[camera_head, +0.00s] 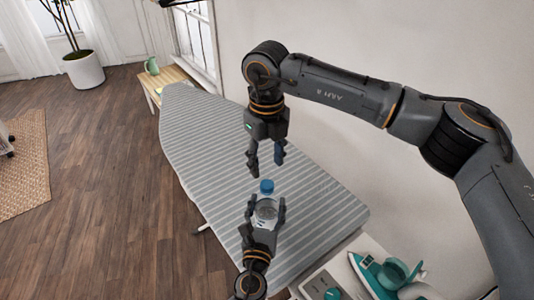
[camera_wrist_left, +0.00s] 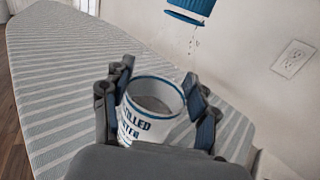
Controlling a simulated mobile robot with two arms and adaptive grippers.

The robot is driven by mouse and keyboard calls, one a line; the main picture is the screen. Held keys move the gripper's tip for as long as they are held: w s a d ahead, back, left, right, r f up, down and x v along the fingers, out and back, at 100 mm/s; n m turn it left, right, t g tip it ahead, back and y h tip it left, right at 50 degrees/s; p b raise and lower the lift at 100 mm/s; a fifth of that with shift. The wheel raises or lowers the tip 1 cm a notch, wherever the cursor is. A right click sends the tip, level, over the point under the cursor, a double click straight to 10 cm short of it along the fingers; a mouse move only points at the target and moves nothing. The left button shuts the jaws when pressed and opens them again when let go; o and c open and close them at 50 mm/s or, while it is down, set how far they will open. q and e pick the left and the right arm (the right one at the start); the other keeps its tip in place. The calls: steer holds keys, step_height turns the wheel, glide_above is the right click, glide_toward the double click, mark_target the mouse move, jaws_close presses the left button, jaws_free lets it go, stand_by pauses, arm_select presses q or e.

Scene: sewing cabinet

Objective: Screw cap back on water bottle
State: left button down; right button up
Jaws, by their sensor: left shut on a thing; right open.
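The water bottle (camera_head: 266,209) is clear, with a white and blue label, and stands roughly upright over the ironing board. My left gripper (camera_head: 267,215) is shut around its body. In the left wrist view its lettered label (camera_wrist_left: 150,108) lies between the fingers of the left gripper (camera_wrist_left: 158,108). The blue cap (camera_head: 267,186) is at the bottle's top; it also shows at the upper edge of the left wrist view (camera_wrist_left: 191,8). The clear neck is hard to see, so I cannot tell whether the cap is seated. My right gripper (camera_head: 266,167) is open just above the cap, apart from it.
The striped ironing board (camera_head: 215,135) stretches away behind the bottle, mostly clear. A teal iron (camera_head: 377,272) stands on a white surface at the lower right. The wall (camera_head: 330,135) is close on the right. A green pitcher (camera_head: 152,66) stands on a wooden table at the back.

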mark_target(267, 184)
steer(key=n, duration=0.6)
steer(key=shift+r, duration=0.2)
steer(key=n, duration=0.4)
steer(key=shift+r, duration=0.1)
steer(key=n, duration=0.4)
steer(key=shift+r, duration=0.1)
steer(key=n, duration=0.5)
steer(key=shift+r+n, duration=0.2)
steer(key=shift+n, duration=0.2)
steer(key=n, duration=0.3)
steer(key=shift+r+n, duration=0.1)
steer(key=shift+n, duration=0.2)
steer(key=n, duration=0.3)
steer(key=shift+r+n, duration=0.1)
steer(key=shift+n, duration=0.3)
steer(key=shift+f, duration=4)
